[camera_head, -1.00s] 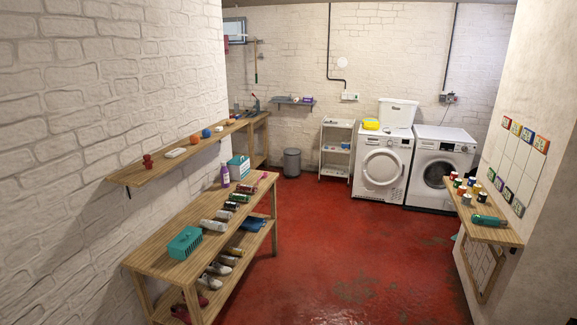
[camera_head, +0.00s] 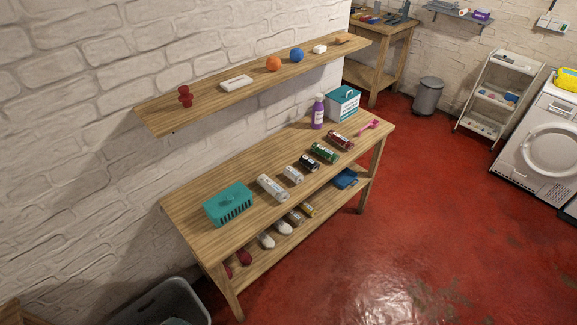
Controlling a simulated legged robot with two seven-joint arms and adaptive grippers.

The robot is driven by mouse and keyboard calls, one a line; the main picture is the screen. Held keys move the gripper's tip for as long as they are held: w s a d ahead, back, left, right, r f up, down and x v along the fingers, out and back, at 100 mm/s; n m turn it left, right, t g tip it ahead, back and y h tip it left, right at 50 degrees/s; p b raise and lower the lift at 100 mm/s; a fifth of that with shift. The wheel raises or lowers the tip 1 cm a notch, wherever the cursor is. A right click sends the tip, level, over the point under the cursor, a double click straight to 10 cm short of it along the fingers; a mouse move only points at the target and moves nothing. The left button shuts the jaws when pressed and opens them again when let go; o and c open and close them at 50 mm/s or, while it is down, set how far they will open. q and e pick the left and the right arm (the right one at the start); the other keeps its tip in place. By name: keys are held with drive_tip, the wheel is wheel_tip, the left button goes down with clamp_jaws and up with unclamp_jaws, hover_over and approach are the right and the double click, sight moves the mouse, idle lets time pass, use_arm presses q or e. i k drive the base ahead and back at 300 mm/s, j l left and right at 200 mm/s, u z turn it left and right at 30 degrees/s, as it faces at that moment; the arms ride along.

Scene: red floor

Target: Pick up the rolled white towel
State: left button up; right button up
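A white, roll-like item (camera_head: 272,187) lies on the top of the wooden table (camera_head: 185,205), just right of the teal basket. A smaller white item (camera_head: 293,174) lies beside it. A flat white item (camera_head: 237,83) lies on the wall shelf (camera_head: 160,118). The view is too small to tell for sure which of these is the rolled towel. Neither of my grippers is in view.
A grey bin (camera_head: 165,303) stands at the near left. Red floor (camera_head: 400,235) is clear to the right.

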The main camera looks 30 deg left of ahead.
sight(281, 195)
drive_tip(key=i+l+u, duration=0.1)
drive_tip(key=i+u, duration=0.35)
drive_tip(key=i+l+u, duration=0.2)
drive_tip(key=i+u, duration=0.25)
drive_tip(key=i+l+u, duration=0.25)
drive_tip(key=u, duration=0.2)
drive_tip(key=i+l+u, duration=0.25)
drive_tip(key=l+u, duration=0.2)
drive_tip(key=l, duration=0.1)
